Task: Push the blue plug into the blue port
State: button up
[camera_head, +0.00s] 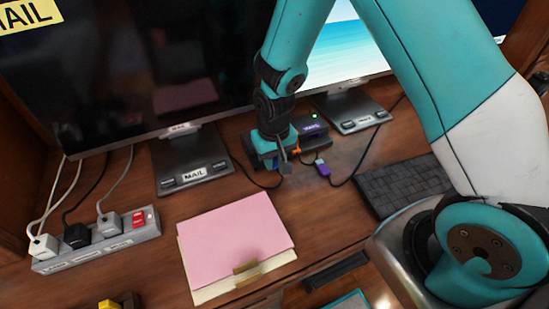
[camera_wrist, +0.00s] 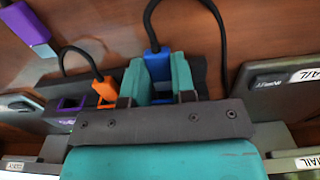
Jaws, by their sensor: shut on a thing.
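My gripper (camera_wrist: 160,78) is shut on the blue plug (camera_wrist: 157,65), which sits between its two teal fingers with a black cable looping up from it. In the head view my gripper (camera_head: 280,158) is low at the left end of the dark port box (camera_head: 318,139). The box (camera_wrist: 88,103) also shows behind the fingers in the wrist view.
An orange plug (camera_wrist: 104,89) sits at the box beside my gripper. A purple plug (camera_wrist: 36,38) lies loose near a purple port (camera_wrist: 70,103). Monitor stands (camera_head: 193,166) (camera_head: 352,110), a keyboard (camera_head: 405,187), a pink paper (camera_head: 235,243) and a power strip (camera_head: 98,255) are around.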

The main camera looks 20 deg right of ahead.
jog(key=shift+w, duration=1.15)
jog(key=shift+w, duration=0.1)
jog(key=o, duration=1)
jog(key=shift+w, duration=0.1)
notch_tip(320, 180, up, 17)
jog(key=shift+r, duration=0.2)
jog(key=s+a+r+n+y+p, duration=0.1)
jog(key=s+r+n, duration=0.1)
jog(key=s+r, duration=0.2)
jog(key=s+a+r+n+y+p, duration=0.1)
jog(key=s+r, duration=0.3)
jog(key=s, duration=0.7)
jog(key=s+a+r+n+y, duration=0.2)
jog(key=s+a+r+n, duration=0.1)
jog(key=s, duration=0.5)
jog(key=shift+r+n+p, duration=0.4)
jog(key=shift+r+n, duration=0.15)
jog(key=shift+n, duration=0.05)
